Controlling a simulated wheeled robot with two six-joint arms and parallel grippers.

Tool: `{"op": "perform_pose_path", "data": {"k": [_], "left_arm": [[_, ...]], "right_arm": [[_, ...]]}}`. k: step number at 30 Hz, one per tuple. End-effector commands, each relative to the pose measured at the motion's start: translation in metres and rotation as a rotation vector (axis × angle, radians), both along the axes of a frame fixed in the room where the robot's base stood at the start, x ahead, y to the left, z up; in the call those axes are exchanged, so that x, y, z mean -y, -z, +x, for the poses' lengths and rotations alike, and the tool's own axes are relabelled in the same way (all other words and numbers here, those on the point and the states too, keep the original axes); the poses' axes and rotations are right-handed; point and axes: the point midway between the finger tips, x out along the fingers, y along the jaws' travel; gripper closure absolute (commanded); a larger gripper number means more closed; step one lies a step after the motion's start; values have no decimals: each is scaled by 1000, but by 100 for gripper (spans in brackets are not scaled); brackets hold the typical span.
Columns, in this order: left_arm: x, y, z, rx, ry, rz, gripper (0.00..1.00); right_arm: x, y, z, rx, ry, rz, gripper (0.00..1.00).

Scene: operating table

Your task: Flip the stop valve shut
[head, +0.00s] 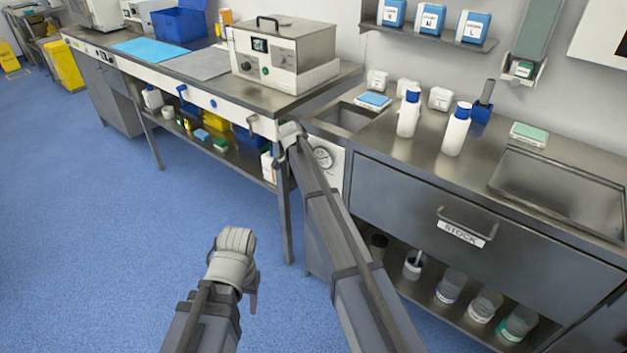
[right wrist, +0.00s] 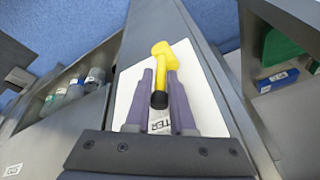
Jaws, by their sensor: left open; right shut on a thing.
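The stop valve's yellow lever (right wrist: 183,76) shows in the right wrist view, in front of a white plate (right wrist: 125,100) with a partly covered label ending in "TER". It has a wide yellow head at the top and a dark end lower down. My right gripper (right wrist: 160,80) has its two fingers on either side of the lever and is shut on it. My left gripper (head: 235,258) is open and empty above the blue floor.
A steel counter (head: 400,160) with white bottles and a sink stands on the right, with a stock drawer (head: 465,232) below. A long bench (head: 225,90) with a metal device (head: 283,52) stands at the back left. The floor (head: 110,240) at left is clear.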

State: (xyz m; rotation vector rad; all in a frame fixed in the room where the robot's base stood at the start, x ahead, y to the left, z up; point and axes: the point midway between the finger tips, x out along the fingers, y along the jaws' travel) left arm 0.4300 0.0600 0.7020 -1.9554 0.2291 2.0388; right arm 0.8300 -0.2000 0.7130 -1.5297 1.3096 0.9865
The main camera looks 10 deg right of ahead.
Motion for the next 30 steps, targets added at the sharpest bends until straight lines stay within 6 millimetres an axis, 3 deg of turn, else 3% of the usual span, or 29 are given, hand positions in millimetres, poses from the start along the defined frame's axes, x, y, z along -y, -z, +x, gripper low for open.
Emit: {"op": "perform_pose_path", "data": {"k": [10,27,28,30], "left_arm": [[0,5,0,0,0,0,50],[0,5,0,0,0,0,50],[0,5,0,0,0,0,50],[0,5,0,0,0,0,50]], "right_arm": [[-7,1,7,-104,-1,-78,100],[-8,0,6,-124,-1,-93,100],[-8,0,6,-124,-1,-93,76],[-7,0,7,-123,0,-92,68]]}}
